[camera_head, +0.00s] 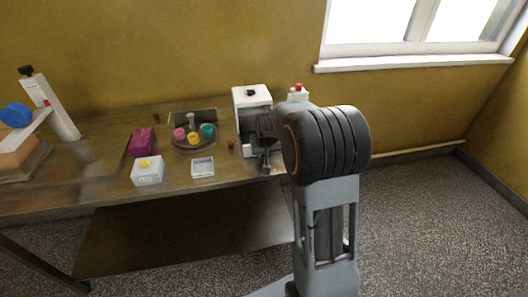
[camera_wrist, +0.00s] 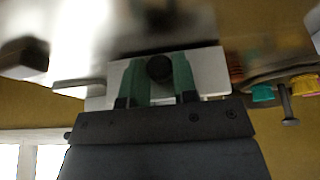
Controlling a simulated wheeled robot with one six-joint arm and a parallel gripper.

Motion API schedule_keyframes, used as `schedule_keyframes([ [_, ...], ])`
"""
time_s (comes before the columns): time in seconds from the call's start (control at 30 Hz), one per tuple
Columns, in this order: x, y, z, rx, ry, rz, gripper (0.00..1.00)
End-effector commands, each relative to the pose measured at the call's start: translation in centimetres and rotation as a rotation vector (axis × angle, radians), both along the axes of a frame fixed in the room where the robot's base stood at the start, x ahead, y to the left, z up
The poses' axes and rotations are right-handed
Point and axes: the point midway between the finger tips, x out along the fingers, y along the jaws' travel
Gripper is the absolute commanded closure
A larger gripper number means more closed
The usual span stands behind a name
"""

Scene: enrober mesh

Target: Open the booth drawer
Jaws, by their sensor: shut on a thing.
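The white booth (camera_head: 252,97) stands near the right end of the wooden table, with a dark front opening partly covered by my arm. In the wrist view, which looks upside down, the pale drawer front (camera_wrist: 207,72) carries a round black knob (camera_wrist: 159,68). The green fingers of my gripper (camera_wrist: 159,82) stand on either side of this knob and are shut on it. In the head view my gripper (camera_head: 265,160) is low at the booth's front, small and dark. I cannot tell how far the drawer is out.
Left of the booth are a round tray (camera_head: 181,143) with coloured pots, a small white open tray (camera_head: 203,167), a white box (camera_head: 147,171) and a magenta box (camera_head: 142,141). A white bottle with a red top (camera_head: 298,92) stands right of the booth. Floor is free at right.

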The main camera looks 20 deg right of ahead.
Motion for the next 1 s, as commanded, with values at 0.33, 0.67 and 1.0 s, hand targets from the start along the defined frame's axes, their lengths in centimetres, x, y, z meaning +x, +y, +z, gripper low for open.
schedule_keyframes([
  [0.33,0.0,-0.2,0.0,0.003,-0.001,-0.006,0.48],
  [0.67,-0.2,-0.1,0.7,0.001,-0.003,-0.005,0.48],
  [1.0,-2.5,0.5,6.4,0.001,-0.005,-0.003,0.48],
])
